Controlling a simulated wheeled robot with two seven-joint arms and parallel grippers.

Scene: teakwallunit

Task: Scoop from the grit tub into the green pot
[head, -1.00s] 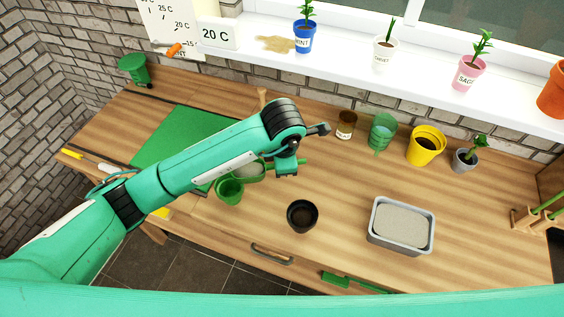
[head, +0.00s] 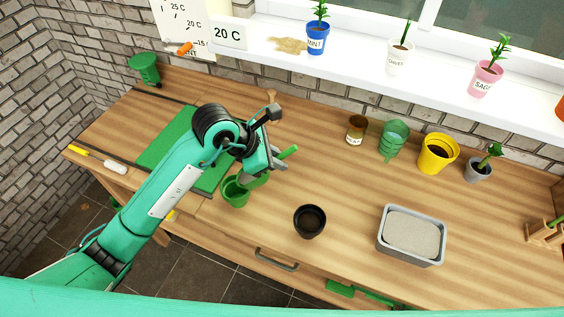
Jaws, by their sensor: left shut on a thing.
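The grit tub (head: 383,256) is a grey rectangular tub of pale grit on the right of the bench in the head view. The green pot (head: 234,195) stands left of centre near the front edge. My left gripper (head: 274,163) is above and just right of the green pot, shut on a green scoop (head: 289,152). The scoop's handle end sticks out to the right. Its bowl is mostly hidden by my gripper and appears tilted over the pot's rim. I cannot tell whether grit is in the scoop or the pot. My right gripper is not in view.
A black pot (head: 309,221) of dark soil stands between green pot and tub. A green mat (head: 172,150) lies left.

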